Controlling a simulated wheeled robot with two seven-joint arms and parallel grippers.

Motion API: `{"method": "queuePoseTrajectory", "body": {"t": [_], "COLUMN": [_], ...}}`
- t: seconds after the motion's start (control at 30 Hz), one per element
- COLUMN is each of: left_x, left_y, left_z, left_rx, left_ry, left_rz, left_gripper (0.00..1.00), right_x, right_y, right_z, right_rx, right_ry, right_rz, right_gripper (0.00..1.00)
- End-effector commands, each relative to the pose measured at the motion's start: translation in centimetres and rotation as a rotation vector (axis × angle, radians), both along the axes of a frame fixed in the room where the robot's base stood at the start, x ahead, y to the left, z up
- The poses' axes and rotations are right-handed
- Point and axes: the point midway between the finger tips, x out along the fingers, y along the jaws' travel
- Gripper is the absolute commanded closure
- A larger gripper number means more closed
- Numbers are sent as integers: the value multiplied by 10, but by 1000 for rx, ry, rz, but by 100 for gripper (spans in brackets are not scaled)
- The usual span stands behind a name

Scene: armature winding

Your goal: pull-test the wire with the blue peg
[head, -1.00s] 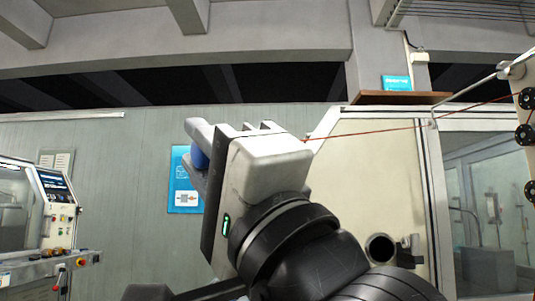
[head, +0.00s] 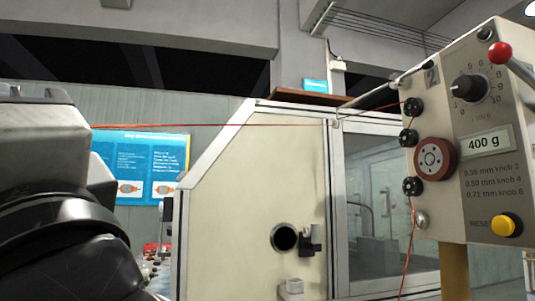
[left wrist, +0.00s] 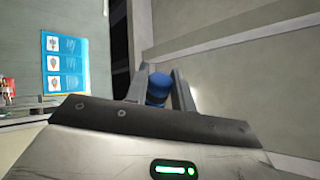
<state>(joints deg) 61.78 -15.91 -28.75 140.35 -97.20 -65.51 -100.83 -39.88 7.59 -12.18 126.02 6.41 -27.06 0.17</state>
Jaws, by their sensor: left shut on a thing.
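The blue peg (left wrist: 157,90) shows in the left wrist view between the fingers of my left gripper (left wrist: 160,74), which is shut on it. In the head view my gripper's grey body (head: 45,150) fills the left edge; its fingers and the peg are out of sight. The thin red wire (head: 230,125) runs almost level and straight from the gripper body to a guide rod's tip (head: 337,115). From there it rises to the tensioner (head: 480,130) and runs down past its black rollers. Where the wire meets the peg is hidden. My right gripper is not in view.
The tensioner has a black dial (head: 470,88), a 400 g display (head: 487,144), a red-knobbed lever (head: 500,52) and a yellow reset button (head: 506,225). A cream machine cabinet (head: 250,200) stands behind the wire. A blue poster (head: 145,165) hangs on the wall.

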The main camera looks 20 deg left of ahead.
Motion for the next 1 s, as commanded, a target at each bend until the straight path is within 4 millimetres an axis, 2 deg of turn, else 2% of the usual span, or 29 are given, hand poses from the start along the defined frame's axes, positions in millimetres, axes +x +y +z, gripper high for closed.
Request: {"method": "queuePoseTrajectory", "body": {"t": [0.3,0.4,0.6,1.0], "left_x": [-17,-23,-33,-42], "left_y": [7,8,12,15], "left_z": [-5,-10,-12,-12], "left_rx": [-1,-3,-3,0], "left_ry": [-1,-4,-3,-1], "left_rz": [-1,-3,-1,1], "left_gripper": [100,100,100,100], "right_x": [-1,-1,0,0], "right_y": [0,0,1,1], "right_z": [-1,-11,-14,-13], "right_rx": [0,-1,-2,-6], "right_ry": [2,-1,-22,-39], "right_rz": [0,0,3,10], "right_gripper": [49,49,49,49]}}
